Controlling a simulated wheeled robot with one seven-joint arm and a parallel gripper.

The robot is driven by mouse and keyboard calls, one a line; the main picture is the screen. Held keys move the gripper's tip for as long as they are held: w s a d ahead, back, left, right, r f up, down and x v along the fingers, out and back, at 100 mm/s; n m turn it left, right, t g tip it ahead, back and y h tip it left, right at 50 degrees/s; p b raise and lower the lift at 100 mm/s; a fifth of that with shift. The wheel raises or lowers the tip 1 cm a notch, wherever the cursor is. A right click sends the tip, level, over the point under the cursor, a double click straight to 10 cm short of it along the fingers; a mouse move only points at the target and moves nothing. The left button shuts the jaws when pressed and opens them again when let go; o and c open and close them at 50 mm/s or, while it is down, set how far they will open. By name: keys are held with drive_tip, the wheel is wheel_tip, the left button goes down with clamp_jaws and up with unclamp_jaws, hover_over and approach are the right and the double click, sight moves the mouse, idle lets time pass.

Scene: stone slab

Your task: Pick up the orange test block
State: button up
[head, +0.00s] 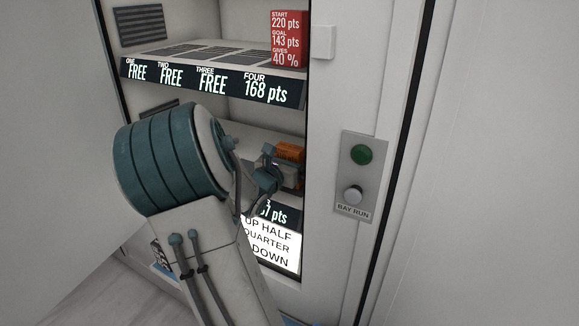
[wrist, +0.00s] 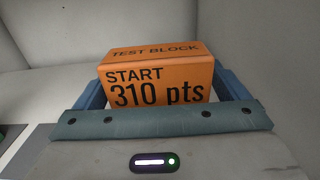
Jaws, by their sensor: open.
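The orange test block (wrist: 157,76) fills the middle of the wrist view and reads "TEST BLOCK" and "START 310 pts". My gripper (wrist: 160,92) is open, with one blue finger on each side of the block. I cannot tell whether the fingers touch it. In the head view the orange block (head: 290,152) shows on the right of the cabinet's lower shelf, and my gripper (head: 284,174) is in front of it. My arm hides part of the block and much of that shelf.
A red block (head: 289,39) stands on the upper shelf, above a display (head: 213,81) reading FREE three times and 168 pts. A panel (head: 359,175) with a green button is on the right cabinet frame. A white sign (head: 272,245) is below the lower shelf.

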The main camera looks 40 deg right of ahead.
drive_tip(key=c, duration=1.4)
